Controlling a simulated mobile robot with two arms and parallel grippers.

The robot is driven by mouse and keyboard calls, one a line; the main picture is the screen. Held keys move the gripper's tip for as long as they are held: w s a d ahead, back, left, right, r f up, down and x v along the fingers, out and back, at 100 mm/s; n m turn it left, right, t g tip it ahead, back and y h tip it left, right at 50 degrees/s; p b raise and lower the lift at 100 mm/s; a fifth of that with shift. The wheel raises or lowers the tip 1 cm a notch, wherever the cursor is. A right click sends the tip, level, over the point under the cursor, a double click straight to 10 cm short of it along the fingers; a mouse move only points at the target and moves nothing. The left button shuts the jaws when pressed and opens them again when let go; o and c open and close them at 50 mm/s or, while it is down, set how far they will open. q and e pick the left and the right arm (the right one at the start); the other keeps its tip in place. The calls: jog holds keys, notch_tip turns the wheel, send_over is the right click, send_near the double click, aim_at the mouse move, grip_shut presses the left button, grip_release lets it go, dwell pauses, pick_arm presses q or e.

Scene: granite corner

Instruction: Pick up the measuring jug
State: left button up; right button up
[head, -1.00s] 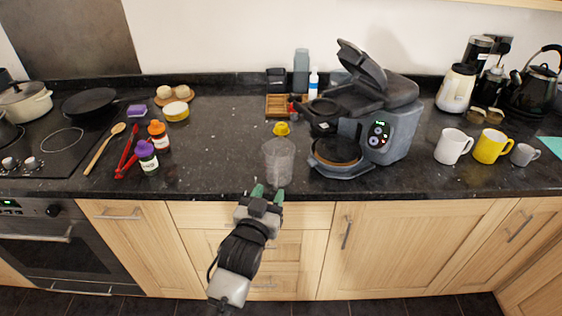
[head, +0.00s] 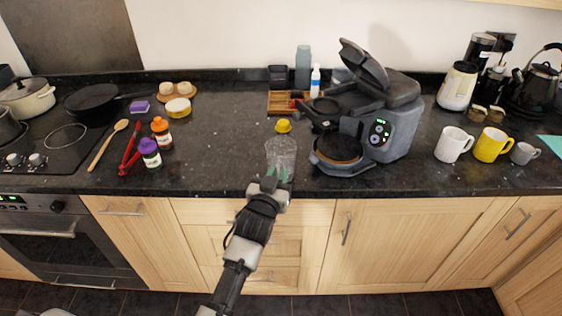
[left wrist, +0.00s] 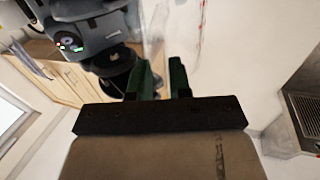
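The measuring jug (head: 281,152) is clear and stands near the counter's front edge, left of the grey waffle-maker-like appliance, in the head view. My left gripper (head: 274,176) reaches up from below; its green fingertips overlap the lower part of the jug in the picture. In the left wrist view my left gripper (left wrist: 162,72) shows two green fingers apart with a gap between them. A faint clear shape with reddish marks, likely the jug (left wrist: 153,32), lies beyond the fingertips. Whether the fingers touch it I cannot tell. My right gripper is not in view.
The grey appliance (head: 388,125) stands close to the jug's right, its lid raised. A small yellow item (head: 283,126) lies behind the jug. Mugs (head: 453,145) stand at the right.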

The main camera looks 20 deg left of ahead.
pick_arm(q)
grip_shut()
jog(key=shift+r, duration=0.15)
